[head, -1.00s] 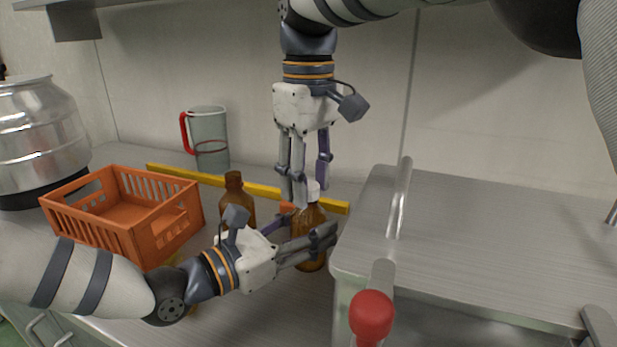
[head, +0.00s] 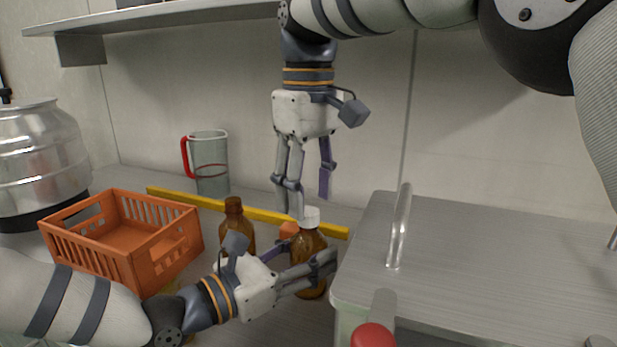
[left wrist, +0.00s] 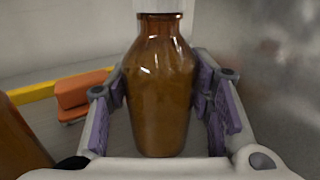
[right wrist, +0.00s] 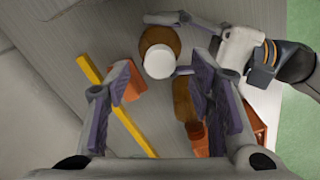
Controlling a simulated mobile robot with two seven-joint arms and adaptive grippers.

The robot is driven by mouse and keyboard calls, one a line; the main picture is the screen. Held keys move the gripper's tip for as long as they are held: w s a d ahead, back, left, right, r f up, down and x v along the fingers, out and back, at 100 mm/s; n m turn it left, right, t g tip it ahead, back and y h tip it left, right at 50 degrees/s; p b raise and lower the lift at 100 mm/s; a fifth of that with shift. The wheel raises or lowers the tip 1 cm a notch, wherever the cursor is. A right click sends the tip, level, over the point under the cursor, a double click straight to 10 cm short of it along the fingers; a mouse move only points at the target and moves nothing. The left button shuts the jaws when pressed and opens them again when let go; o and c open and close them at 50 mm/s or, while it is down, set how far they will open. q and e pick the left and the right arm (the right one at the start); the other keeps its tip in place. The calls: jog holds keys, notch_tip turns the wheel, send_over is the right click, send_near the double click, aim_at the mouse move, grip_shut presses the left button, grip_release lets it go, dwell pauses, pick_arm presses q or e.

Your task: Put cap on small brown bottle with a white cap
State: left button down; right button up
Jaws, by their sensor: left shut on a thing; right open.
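The small brown bottle (head: 312,248) stands upright on the counter, with the white cap (head: 309,215) seated on its neck as far as I can see. My left gripper (head: 308,268) is shut around the bottle's body; the left wrist view shows the bottle (left wrist: 160,95) between the finger pads. The cap's lower part shows above the neck there (left wrist: 160,6). My right gripper (head: 308,205) is open and points down just above the cap. In the right wrist view the cap (right wrist: 158,61) lies beyond the fingertips, with nothing between the pads.
A second brown bottle (head: 234,222) stands to the left. An orange object (head: 288,230) is behind the held bottle. An orange crate (head: 165,262), a grey jug with red handle (head: 210,165), and a yellow strip (head: 165,196) lie around. A raised metal surface (head: 500,260) borders on the right.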

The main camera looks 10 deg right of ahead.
notch_tip(320, 180, up, 5)
jog(key=shift+f, duration=0.1)
pick_arm(q)
jog(key=c, duration=0.7)
grip_release()
jog(key=v, duration=1.2)
